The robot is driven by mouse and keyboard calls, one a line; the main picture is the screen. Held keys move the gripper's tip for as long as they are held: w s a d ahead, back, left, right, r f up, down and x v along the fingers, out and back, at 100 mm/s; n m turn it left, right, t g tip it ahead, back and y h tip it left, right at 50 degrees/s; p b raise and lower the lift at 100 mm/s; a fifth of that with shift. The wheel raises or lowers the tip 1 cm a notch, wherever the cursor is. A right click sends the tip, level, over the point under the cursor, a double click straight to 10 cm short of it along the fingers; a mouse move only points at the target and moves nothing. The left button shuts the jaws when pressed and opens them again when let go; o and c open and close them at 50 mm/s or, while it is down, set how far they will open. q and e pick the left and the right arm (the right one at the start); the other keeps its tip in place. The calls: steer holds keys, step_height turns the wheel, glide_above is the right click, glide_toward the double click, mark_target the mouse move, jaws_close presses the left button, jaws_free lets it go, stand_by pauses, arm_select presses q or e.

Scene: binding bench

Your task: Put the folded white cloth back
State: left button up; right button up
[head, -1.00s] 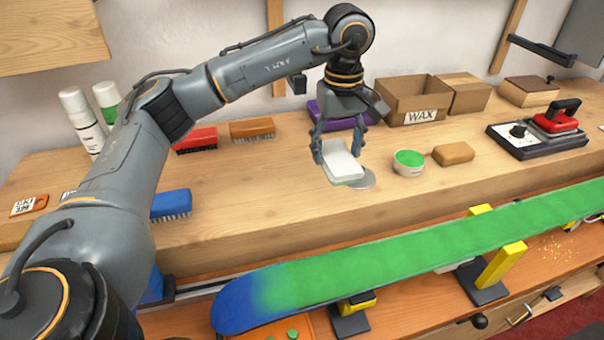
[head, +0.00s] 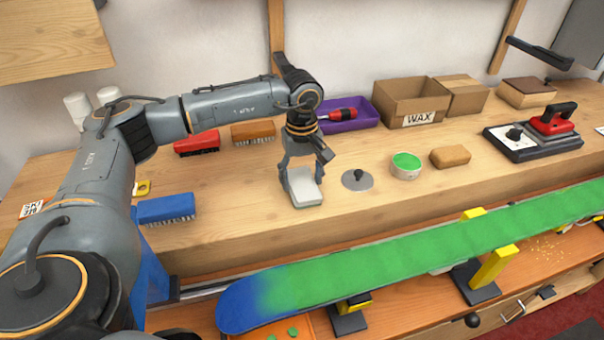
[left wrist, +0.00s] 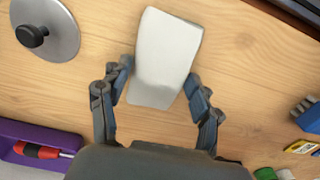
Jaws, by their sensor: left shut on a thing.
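The folded white cloth (head: 304,186) is a thick pale block between the fingers of my left gripper (head: 302,176), over the wooden bench top. My left gripper is shut on it. In the left wrist view the cloth (left wrist: 164,55) lies between the two fingers (left wrist: 154,88), reaching away from the palm. I cannot tell whether its underside touches the bench. My right gripper is not in view.
A grey disc with a black knob (head: 357,179) lies right of the cloth, then a green-filled tin (head: 406,165) and a tan block (head: 450,156). Brushes, including a blue one (head: 167,208), stand left. A purple tray (head: 362,119) is behind. A green snowboard (head: 400,250) lies in front.

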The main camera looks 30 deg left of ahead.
mark_target(302, 182)
arm_select(q)
steer(key=o, duration=0.7)
steer(key=shift+f, duration=0.2)
steer(key=shift+c, duration=0.2)
steer(key=o, duration=0.4)
steer(key=shift+o, duration=0.2)
steer(key=shift+r, duration=0.1)
steer(key=shift+r, duration=0.45)
step_height(302, 182, up, 11)
steer(key=b, duration=0.2)
steer(key=shift+r, duration=0.2)
steer(key=shift+f, duration=0.1)
